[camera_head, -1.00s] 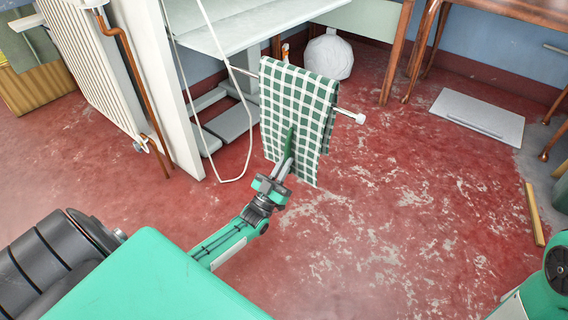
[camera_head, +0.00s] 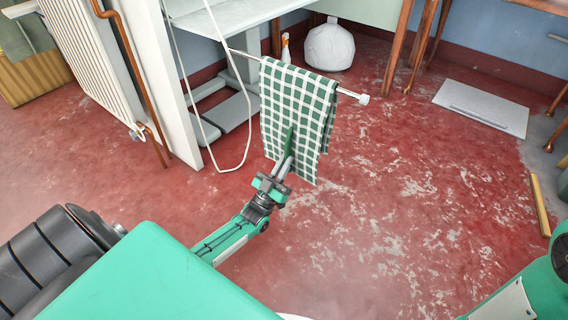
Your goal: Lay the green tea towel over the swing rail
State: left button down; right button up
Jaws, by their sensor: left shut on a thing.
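The green and white checked tea towel (camera_head: 290,105) hangs draped over the swing rail (camera_head: 350,94), with a front flap and a shorter-looking back flap at its right side. The rail's white end knob (camera_head: 363,99) sticks out to the right of the cloth, and bare metal shows to its left. My left gripper (camera_head: 285,158) is at the lower front flap, shut on the towel, with a fold of cloth pinched up between its fingers. My right gripper is out of view; only part of my right arm shows at the lower right corner.
A white radiator (camera_head: 90,60) and a white upright panel (camera_head: 165,90) stand at left, with a hanging cord loop (camera_head: 247,130) beside the rail. A white sack (camera_head: 329,47) and wooden table legs (camera_head: 400,45) are behind. A grey flat panel (camera_head: 482,105) lies at right. Open red floor surrounds the towel.

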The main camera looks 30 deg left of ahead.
pick_arm(q)
jog(key=shift+f+b, duration=0.3)
jog(key=shift+f, duration=0.1)
jog(key=c, duration=1.5)
grip_release()
jog(key=shift+o, duration=0.2)
jog(key=p+v, duration=0.3)
jog(key=v, duration=1)
jog(key=shift+s+f+p, duration=0.2)
jog(key=shift+s+p, duration=0.1)
jog(key=shift+s, duration=0.05)
